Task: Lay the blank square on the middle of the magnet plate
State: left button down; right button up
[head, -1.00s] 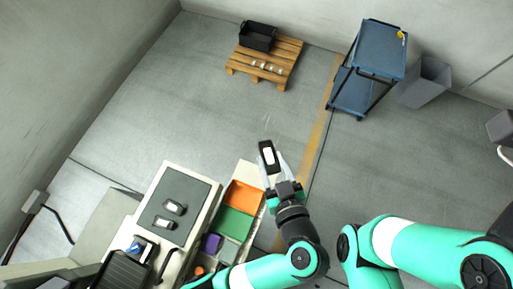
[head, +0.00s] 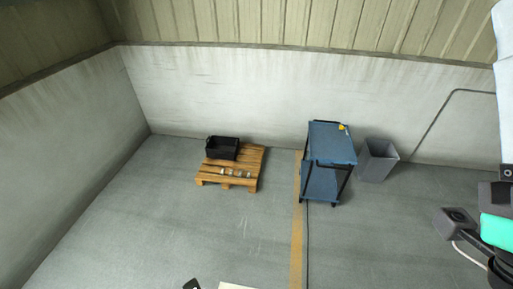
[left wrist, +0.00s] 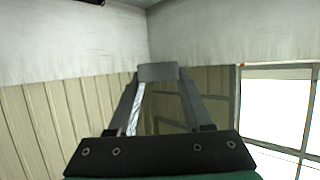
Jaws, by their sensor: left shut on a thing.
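In the left wrist view my left gripper (left wrist: 158,84) is shut, with a small grey block, the blank (left wrist: 158,72), held between its fingertips. Wall and window show behind it, with no surface close to the blank. In the head view the left gripper is out of the picture; a small dark piece (head: 191,285) at the bottom edge may be the end of the held blank. The magnet plate is in neither current view. My right gripper is not in view; only part of a teal and black arm shows at the right edge.
A wooden pallet (head: 212,180) with a black crate (head: 222,147) and several small parts stands at the back. A blue trolley (head: 330,150) and a grey bin (head: 377,160) stand to its right. A cream edge (head: 235,286) shows at the bottom. The floor between is clear.

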pick_arm(q)
jog(key=s+a+f+m+t+h, duration=0.1)
jog(key=s+a+f+m+h, duration=0.1)
jog(key=a, duration=0.4)
jog(key=shift+s+a, duration=0.15)
jog(key=shift+s, duration=0.25)
jog(key=s+a+f+n+g+y+b, duration=0.2)
jog(key=s+a+f+n+g+y, duration=0.5)
jog(key=f, duration=0.3)
jog(key=s+d+f+n+g+b, duration=0.3)
jog(key=f+n+b, duration=0.1)
jog(key=f+b, duration=0.4)
jog(key=shift+s, duration=0.2)
